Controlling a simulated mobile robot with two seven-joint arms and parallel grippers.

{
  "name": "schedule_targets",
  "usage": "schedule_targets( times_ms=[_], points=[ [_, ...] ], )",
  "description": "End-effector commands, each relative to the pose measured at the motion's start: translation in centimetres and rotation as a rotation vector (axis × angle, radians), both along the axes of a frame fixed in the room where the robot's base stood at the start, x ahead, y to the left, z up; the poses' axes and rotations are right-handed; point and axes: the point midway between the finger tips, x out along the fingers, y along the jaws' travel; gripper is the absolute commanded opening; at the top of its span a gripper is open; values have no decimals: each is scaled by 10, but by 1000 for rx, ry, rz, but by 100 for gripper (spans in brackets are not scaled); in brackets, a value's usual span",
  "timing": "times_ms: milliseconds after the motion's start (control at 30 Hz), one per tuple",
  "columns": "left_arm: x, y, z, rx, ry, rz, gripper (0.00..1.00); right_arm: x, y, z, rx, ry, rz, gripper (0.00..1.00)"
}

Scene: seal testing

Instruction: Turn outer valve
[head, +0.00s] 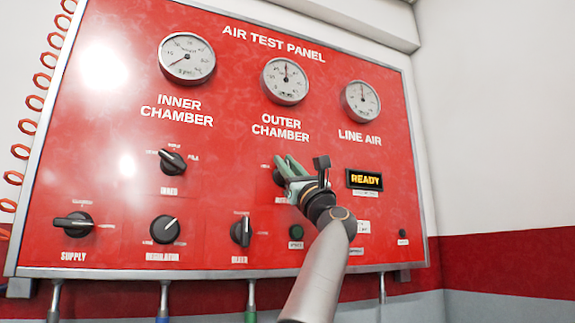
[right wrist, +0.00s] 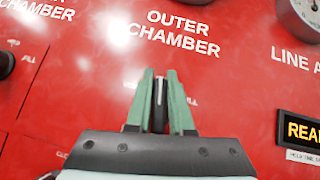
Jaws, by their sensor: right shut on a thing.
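The outer chamber valve (head: 278,177) is a black knob on the red panel, below the OUTER CHAMBER label. My right gripper (head: 284,168) has its green fingers on the knob and covers most of it. In the right wrist view the two fingers (right wrist: 160,100) stand on either side of the black knob (right wrist: 159,98), shut on it. The knob's white line points about straight up in that view. The outer chamber gauge (head: 285,81) above has its needle near the top. My left gripper is not in view.
The red panel (head: 120,200) also bears the inner chamber knob (head: 173,162), supply knob (head: 73,224), regulator knob (head: 165,229) and another knob (head: 241,231). A lit READY display (head: 364,180) is right of my gripper. A coiled orange hose (head: 37,102) hangs at the left edge.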

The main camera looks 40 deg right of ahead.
Motion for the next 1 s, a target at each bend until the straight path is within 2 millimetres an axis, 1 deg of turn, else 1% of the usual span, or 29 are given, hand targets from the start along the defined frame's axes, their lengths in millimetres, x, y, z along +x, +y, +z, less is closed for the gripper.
schedule_targets(
  times_ms=[267,600,800,1000],
  points=[
    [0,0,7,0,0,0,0,2,3,-1,-242,80,-1,0],
    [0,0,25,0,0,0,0,4,10,-3,-541,175,1,0],
    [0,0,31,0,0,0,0,4,12,-7,-681,218,2,0],
    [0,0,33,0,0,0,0,4,14,-10,-777,248,0,0]
  ],
)
